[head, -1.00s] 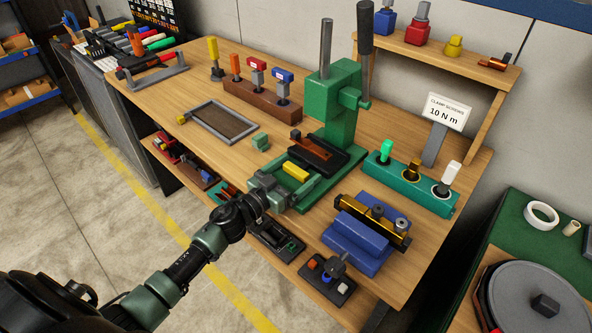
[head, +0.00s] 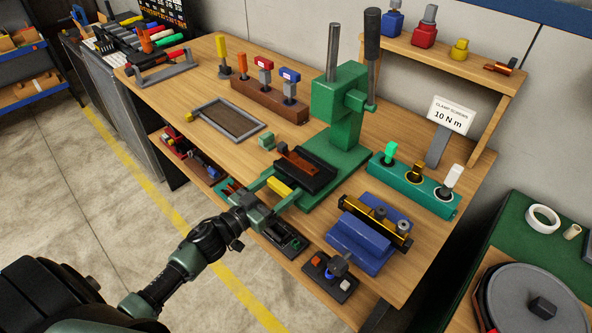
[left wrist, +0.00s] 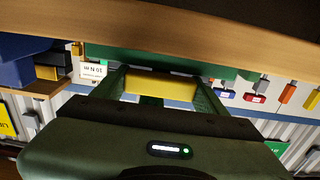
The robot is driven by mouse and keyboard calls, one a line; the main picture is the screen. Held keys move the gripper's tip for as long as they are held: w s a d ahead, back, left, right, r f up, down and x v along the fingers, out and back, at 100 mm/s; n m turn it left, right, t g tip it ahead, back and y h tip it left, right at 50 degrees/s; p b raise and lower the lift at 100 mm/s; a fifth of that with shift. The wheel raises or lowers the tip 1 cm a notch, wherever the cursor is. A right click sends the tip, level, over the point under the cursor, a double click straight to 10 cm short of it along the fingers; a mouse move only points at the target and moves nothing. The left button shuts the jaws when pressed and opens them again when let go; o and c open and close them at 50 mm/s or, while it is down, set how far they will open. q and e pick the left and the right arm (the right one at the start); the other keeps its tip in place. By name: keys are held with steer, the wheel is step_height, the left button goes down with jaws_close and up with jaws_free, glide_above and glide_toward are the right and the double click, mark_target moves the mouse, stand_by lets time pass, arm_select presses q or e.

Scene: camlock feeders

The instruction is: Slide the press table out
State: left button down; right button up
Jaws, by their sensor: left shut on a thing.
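The green press (head: 338,105) stands on the wooden bench, its lever upright. Its dark press table (head: 318,183) lies on the green base and reaches toward the bench's front edge, with a brown-orange part (head: 299,161) on top. The yellow handle (head: 280,187) is at the front of the press table. My left gripper (head: 279,190) is shut on this handle, one finger on each side. In the left wrist view the yellow handle (left wrist: 160,87) spans between the two fingers. My right gripper is in neither view.
A blue fixture (head: 362,240) stands right of the press base, and a teal holder (head: 415,188) stands behind it. A framed tray (head: 228,120) and a small green block (head: 267,142) lie to the left.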

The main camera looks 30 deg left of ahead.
arm_select(q)
steer(key=shift+v, duration=1.15)
steer(key=shift+w+f, duration=0.1)
steer(key=shift+c, duration=0.6)
jaws_free()
steer(key=shift+s+a, duration=0.1)
steer(key=shift+s, duration=0.15)
